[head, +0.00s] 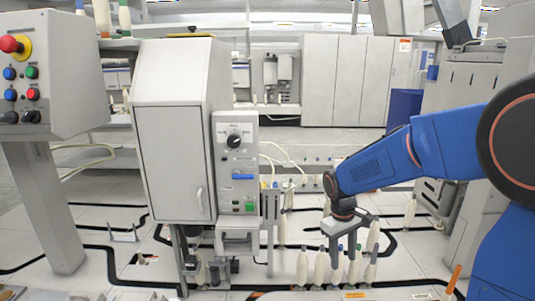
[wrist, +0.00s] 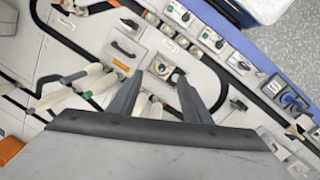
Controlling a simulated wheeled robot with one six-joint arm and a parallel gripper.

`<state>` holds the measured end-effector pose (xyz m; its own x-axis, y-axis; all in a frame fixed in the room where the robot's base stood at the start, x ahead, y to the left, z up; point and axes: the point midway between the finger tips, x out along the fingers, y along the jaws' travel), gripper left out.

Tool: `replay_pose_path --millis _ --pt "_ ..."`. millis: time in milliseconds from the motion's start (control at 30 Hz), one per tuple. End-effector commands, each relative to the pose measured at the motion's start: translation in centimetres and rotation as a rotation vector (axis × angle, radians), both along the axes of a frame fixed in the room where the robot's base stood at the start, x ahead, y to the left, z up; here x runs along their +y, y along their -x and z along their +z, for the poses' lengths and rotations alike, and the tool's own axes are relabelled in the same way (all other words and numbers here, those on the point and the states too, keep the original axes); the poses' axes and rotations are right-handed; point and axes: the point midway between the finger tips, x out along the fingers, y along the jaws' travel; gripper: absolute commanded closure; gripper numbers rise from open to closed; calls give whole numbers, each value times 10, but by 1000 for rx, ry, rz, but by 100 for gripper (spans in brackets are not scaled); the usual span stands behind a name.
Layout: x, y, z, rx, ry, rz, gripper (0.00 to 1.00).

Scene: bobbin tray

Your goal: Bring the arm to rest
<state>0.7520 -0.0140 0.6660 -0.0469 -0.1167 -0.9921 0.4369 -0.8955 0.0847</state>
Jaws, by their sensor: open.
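My blue arm reaches in from the right in the head view, bent downward at its wrist. My gripper (head: 343,260) hangs at the end, pointing down, above and among several cream bobbins. In the wrist view my gripper (wrist: 158,92) shows two dark fingers spread apart with nothing held between them. Cream bobbins (head: 302,266) stand upright in a row at the gripper, some with green or blue tips. More bobbins (wrist: 92,82) show left of the fingers in the wrist view. Whether a finger touches a bobbin I cannot tell.
A white machine cabinet (head: 176,150) with a control panel (head: 237,165) stands left of the gripper. A button box (head: 45,75) with a red stop knob is at far left. Orange pieces (head: 454,279) stand near the lower right. Floor with black tracks lies between.

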Motion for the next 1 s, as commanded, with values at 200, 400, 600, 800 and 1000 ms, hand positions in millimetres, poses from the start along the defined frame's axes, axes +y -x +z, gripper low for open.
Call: replay_pose_path --millis 200,400,600,800,1000 --pt "-16 43 39 -84 -31 -75 56" --pt "-28 84 65 -159 -59 -141 56" --pt "-38 126 83 -231 -88 -207 56" --pt "-46 168 95 -305 -119 -271 56" --pt "-52 209 100 -379 -150 -332 56"
